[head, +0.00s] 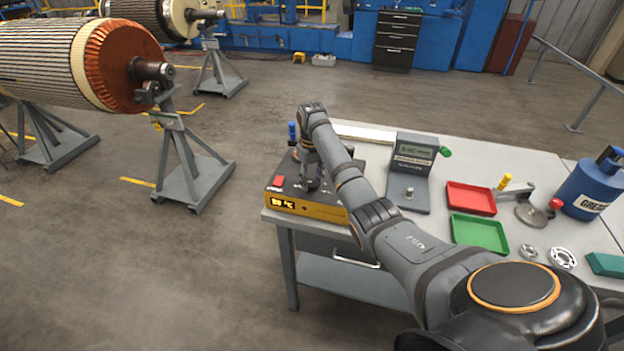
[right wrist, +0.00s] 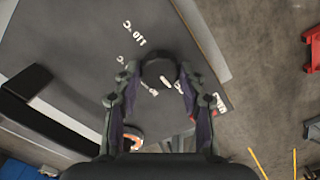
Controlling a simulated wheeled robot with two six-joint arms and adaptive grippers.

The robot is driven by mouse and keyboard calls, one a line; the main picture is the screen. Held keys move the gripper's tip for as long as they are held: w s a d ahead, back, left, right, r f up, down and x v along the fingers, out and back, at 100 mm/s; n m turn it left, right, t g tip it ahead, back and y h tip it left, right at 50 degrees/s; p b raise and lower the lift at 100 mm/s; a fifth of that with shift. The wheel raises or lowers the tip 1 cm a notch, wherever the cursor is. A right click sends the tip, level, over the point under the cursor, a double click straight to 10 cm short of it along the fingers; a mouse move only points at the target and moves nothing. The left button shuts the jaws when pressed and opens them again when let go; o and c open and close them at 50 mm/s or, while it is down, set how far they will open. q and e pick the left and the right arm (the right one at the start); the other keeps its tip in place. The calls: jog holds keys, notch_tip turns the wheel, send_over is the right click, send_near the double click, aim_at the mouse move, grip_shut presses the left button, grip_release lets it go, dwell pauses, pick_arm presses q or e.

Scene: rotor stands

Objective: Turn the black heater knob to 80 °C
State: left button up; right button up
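The heater (head: 330,208) is a low box with a dark top and a yellow front, at the table's near left corner. Its small display (head: 283,203) shows a °C figure whose first digit I cannot read surely. My right gripper (head: 309,182) points down over the heater top. In the right wrist view, the round black knob (right wrist: 157,72) with a white pointer mark sits between the fingertips of this gripper (right wrist: 159,68). The fingers look open around it, with small gaps at the sides. A "110 °C" label shows beside the knob; other labels are partly hidden. My left gripper is not in view.
On the table (head: 480,155) stand a grey display device (head: 412,160), a red tray (head: 471,198), a green tray (head: 480,234) and a blue grease can (head: 592,188). A blue-topped item (head: 292,132) stands behind the heater. Rotors on stands (head: 190,175) are at left, beyond open floor.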

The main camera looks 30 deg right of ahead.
jog(key=c, duration=0.6)
jog(key=shift+r+m+p, duration=0.25)
jog(key=shift+m+p, duration=0.15)
jog(key=shift+p, duration=0.5)
jog(key=m+p, duration=0.5)
jog(key=p, duration=0.1)
jog(key=m+p, duration=0.2)
jog(key=m, duration=0.1)
jog(key=shift+p, duration=0.4)
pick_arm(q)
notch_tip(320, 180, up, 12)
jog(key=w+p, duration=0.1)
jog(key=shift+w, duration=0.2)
pick_arm(e)
jog(key=shift+f+m, duration=0.2)
jog(key=shift+m, duration=1.3)
pick_arm(q)
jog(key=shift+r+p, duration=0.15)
jog(key=shift+p, duration=0.15)
pick_arm(e)
jog(key=o, duration=1.2)
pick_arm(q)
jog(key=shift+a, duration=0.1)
